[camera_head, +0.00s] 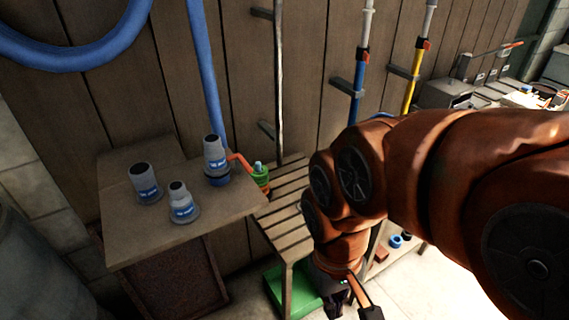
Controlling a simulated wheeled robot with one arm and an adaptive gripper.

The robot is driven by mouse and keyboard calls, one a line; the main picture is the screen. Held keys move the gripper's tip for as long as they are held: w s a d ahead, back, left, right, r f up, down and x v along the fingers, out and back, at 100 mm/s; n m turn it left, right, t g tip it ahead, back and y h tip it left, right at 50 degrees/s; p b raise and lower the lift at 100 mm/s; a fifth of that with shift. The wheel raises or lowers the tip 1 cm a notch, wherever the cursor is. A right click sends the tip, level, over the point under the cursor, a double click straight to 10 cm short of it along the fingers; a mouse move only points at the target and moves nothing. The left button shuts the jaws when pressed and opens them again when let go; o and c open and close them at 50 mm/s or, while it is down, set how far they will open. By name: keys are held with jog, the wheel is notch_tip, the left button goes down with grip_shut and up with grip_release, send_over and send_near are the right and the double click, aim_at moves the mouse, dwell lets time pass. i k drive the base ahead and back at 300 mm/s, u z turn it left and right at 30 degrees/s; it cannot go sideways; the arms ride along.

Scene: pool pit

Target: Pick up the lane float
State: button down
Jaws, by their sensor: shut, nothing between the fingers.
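I cannot pick out the lane float for certain. A small blue ring-like piece (396,241) lies at the lower right beyond my arm, with a dark round piece beside it; either is too small to name surely. My gripper (352,305) points down at the bottom edge of the view, right of the slatted bench. It is shut with nothing held, and its tips are partly cut off by the frame. My orange-brown arm fills the right side and hides much behind it.
Three grey fittings with blue labels (145,186) stand on a wooden table (120,237) at the left. A green-and-orange item (261,176) sits on the slatted bench (287,221). A green box (292,290) is below. Poles and a blue hose hang on the wall.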

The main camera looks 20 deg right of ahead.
aim_at(261, 179)
jog(key=u, duration=3.55)
jog(key=k, duration=1.3)
jog(key=z, duration=0.9)
